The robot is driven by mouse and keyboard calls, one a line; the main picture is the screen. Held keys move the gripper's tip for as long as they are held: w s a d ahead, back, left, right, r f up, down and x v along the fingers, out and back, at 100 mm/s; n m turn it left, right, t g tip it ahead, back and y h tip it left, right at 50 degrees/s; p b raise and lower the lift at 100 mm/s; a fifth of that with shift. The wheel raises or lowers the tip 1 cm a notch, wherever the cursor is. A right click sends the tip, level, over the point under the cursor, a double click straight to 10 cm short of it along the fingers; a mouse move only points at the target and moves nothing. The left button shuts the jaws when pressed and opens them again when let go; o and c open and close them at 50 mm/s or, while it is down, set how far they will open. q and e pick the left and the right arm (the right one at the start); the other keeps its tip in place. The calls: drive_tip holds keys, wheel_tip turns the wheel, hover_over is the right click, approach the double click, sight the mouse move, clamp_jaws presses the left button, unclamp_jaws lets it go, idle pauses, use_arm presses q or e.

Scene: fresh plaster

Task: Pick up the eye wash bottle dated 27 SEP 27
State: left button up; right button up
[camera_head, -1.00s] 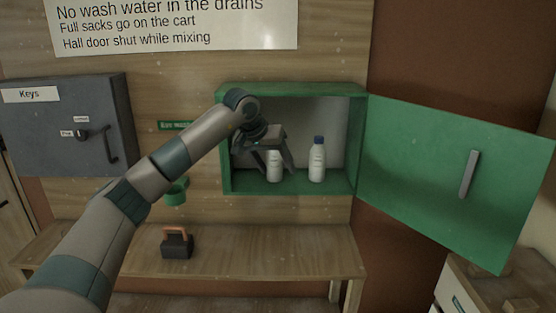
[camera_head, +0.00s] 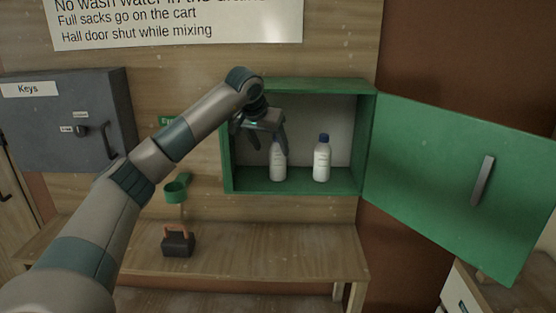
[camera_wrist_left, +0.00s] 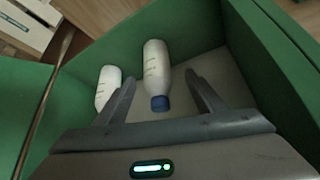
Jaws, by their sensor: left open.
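Two white bottles with blue caps stand upright in the open green cabinet: a left bottle (camera_head: 278,165) and a right bottle (camera_head: 321,163). Small print shows on them, but I cannot read any date. My left gripper (camera_head: 270,148) is open and empty at the upper part of the left bottle, partly hiding its cap. In the left wrist view, this bottle (camera_wrist_left: 156,65) lies between the directions of the two open fingers (camera_wrist_left: 160,78), its blue cap toward the gripper. The other bottle (camera_wrist_left: 107,82) is to the left, partly behind a finger. My right gripper is out of view.
The green cabinet's side walls and top edge (camera_head: 300,84) surround the bottles closely. Its door (camera_head: 440,180) hangs open to the right. Below are a wooden bench (camera_head: 270,255) with a dark block with an orange handle (camera_head: 178,241), and a green cup-like fixture (camera_head: 176,190). A grey key box (camera_head: 65,120) hangs left.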

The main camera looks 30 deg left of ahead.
sight(274, 152)
use_arm(q)
drive_tip(key=shift+w+f, duration=0.4)
drive_tip(key=shift+f, duration=0.2)
drive_tip(key=shift+w+f+p, duration=0.35)
drive_tip(key=shift+f+p, duration=0.3)
drive_tip(key=shift+p, duration=0.35)
drive_tip(key=p+x, duration=0.1)
drive_tip(key=x, duration=0.1)
drive_tip(key=shift+w+d+f+p, duration=0.15)
drive_tip(key=shift+w+f+p, duration=0.05)
drive_tip(key=shift+f+p, duration=0.15)
drive_tip(key=shift+w+f, duration=0.2)
drive_tip(key=shift+f, duration=0.2)
drive_tip(key=c, duration=1.3)
